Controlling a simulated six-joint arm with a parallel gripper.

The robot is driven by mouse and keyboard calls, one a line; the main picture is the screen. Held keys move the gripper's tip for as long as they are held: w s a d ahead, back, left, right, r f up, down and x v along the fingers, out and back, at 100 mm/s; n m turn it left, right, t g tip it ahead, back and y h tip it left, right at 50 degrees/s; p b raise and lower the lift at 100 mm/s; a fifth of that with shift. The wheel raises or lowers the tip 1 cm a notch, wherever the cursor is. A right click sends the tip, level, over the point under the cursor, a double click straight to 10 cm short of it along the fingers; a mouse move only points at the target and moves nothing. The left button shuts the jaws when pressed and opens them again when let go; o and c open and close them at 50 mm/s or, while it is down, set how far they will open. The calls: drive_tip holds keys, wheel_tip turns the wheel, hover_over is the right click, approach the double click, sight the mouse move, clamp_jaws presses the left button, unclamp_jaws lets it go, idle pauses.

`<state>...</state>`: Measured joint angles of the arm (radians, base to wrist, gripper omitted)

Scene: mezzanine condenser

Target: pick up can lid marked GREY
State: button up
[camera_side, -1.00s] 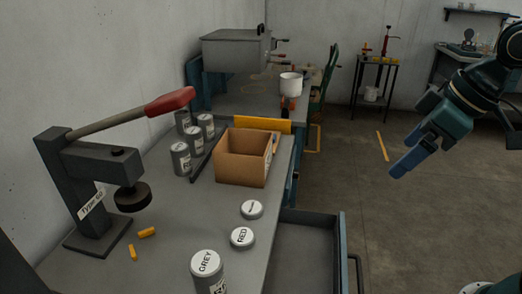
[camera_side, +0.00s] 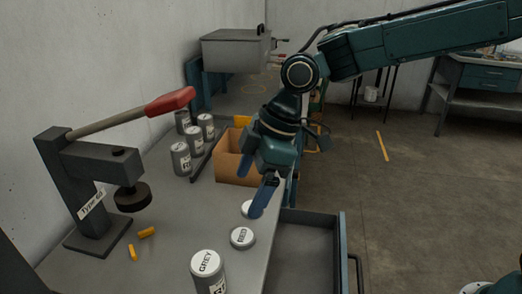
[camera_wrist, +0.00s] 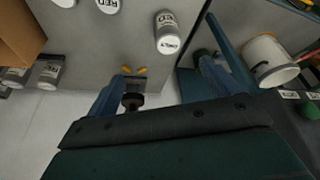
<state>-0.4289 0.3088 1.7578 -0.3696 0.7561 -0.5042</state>
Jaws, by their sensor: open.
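The white lid marked GREY (camera_side: 207,262) sits on top of a can (camera_side: 213,286) near the front edge of the bench in the side view. In the wrist view the GREY lid (camera_wrist: 169,44) and its can lie near the top, right of centre. My gripper (camera_side: 256,190) hangs over the bench, by the cardboard box and a loose lid, behind and to the right of the GREY lid. Its fingers are apart with nothing between them, and it partly hides that loose lid (camera_side: 245,209). The lid marked RED (camera_side: 242,238) lies flat on the bench.
A cardboard box (camera_side: 230,172) stands just behind my gripper. Several cans (camera_side: 181,159) stand at the back left. A press with a red handle (camera_side: 170,101) is at left, with yellow pieces (camera_side: 147,232) near its base. An open drawer (camera_side: 307,250) juts out at right.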

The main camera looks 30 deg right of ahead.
drive_tip(key=shift+n+g, duration=0.4)
drive_tip(key=shift+n, duration=0.4)
drive_tip(key=a+f, duration=0.2)
drive_tip(key=a, duration=0.1)
drive_tip(key=a+f, duration=0.1)
drive_tip(key=shift+w+a+f, duration=0.1)
drive_tip(key=shift+w+a, duration=0.15)
drive_tip(key=shift+w, duration=0.15)
drive_tip(key=shift+f, duration=0.1)
hover_over(207, 261)
drive_tip(key=d, duration=0.2)
drive_tip(key=shift+s+d+f, duration=0.1)
drive_tip(key=shift+f, duration=1.85)
drive_tip(key=shift+s+f, duration=0.1)
drive_tip(key=shift+f, duration=1.8)
drive_tip(key=shift+x, duration=2.6)
drive_tip(key=shift+d, duration=0.1)
drive_tip(key=c, duration=1.1)
